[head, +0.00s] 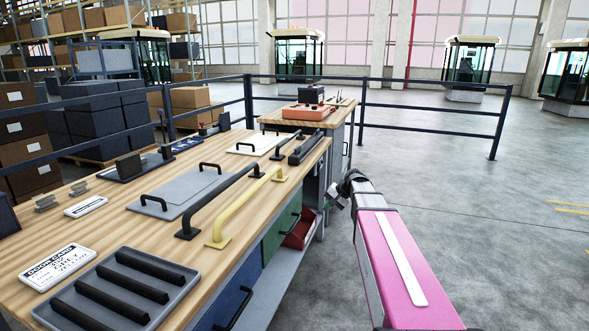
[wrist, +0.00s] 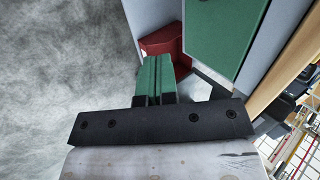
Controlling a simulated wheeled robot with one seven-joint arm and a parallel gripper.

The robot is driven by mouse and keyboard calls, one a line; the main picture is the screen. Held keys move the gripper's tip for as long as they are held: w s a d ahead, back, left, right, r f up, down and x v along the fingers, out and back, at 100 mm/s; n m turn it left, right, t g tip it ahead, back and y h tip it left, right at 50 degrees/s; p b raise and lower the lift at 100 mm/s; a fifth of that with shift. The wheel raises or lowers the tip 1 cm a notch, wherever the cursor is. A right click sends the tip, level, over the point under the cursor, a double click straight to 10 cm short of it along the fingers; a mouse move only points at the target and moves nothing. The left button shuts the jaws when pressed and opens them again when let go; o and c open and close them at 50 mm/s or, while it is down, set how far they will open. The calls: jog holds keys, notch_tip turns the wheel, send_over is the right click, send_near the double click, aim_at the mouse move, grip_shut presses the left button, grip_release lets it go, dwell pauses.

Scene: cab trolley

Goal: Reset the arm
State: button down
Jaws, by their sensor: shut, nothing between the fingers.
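My gripper (head: 333,196) is small in the head view, at the far end of my pink arm, just right of the workbench's drawer side. In the wrist view its two green fingers (wrist: 156,66) are pressed together with nothing between them. They point toward a red bin (wrist: 160,40), which also shows in the head view (head: 299,234) low in the bench. The fingers overlap the bin's lower edge in the wrist view; I cannot tell whether they touch it. A green drawer front (wrist: 222,32) is close to their right.
The wooden workbench (head: 95,225) fills the left, with a grey tray (head: 182,298) of black bars, a black handle (head: 215,205), a yellow handle (head: 245,208) and a grey panel (head: 180,190) on top. A dark railing (head: 430,108) runs behind. The floor (head: 480,220) at right is clear.

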jog(key=s+f+n+g+h, duration=0.1)
jog(key=s+f+h, duration=0.1)
jog(key=s+f, duration=0.3)
jog(key=s+f+n+g+h, duration=0.1)
jog(key=s+f, duration=0.3)
jog(key=s, duration=0.7)
jog(key=s+f+n+h, duration=0.2)
jog(key=s+f, duration=0.3)
jog(key=s, duration=0.3)
jog(key=shift+s+f+g+h, duration=0.3)
jog(key=shift+s+g+h, duration=0.1)
jog(key=shift+h, duration=0.5)
jog(key=shift+d, duration=0.1)
